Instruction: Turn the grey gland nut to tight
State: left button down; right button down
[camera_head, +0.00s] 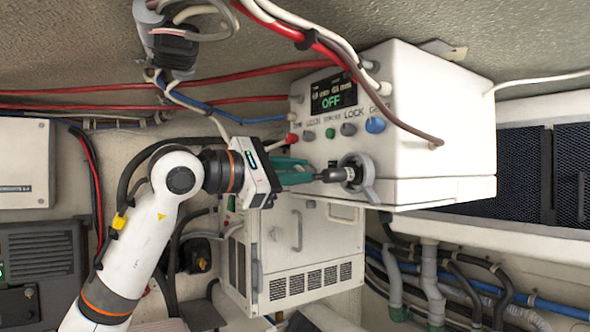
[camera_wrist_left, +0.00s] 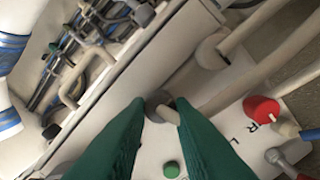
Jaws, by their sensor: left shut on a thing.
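The white control box (camera_head: 430,95) hangs at the upper right, with a display reading OFF on its front. At its lower front edge is a grey round fitting (camera_head: 368,182) with a dark piece at its middle. My left gripper (camera_head: 318,176) comes in from the left, its green fingers pointing right at this fitting. In the left wrist view the green fingers (camera_wrist_left: 160,106) close around the grey gland nut (camera_wrist_left: 157,99), with a pale stub below it between them. The fingertips hide part of the nut, and its tightness cannot be told. My right gripper is not in view.
The box front carries a blue knob (camera_head: 375,125), a green button (camera_head: 330,133) and a red knob (camera_wrist_left: 262,109). A white vented unit (camera_head: 310,255) stands below my gripper. Pipes and hoses run at the lower right.

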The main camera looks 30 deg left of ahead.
pick_arm(q)
jog(key=shift+f+m+p, duration=0.15)
jog(key=shift+m+p, duration=0.65)
jog(key=shift+m, duration=3.65)
jog(key=shift+f+m+p, duration=0.1)
jog(key=shift+m+p, duration=0.7)
jog(key=shift+m, duration=3.65)
jog(key=c, duration=1.3)
grip_release()
jog(key=shift+o, duration=0.2)
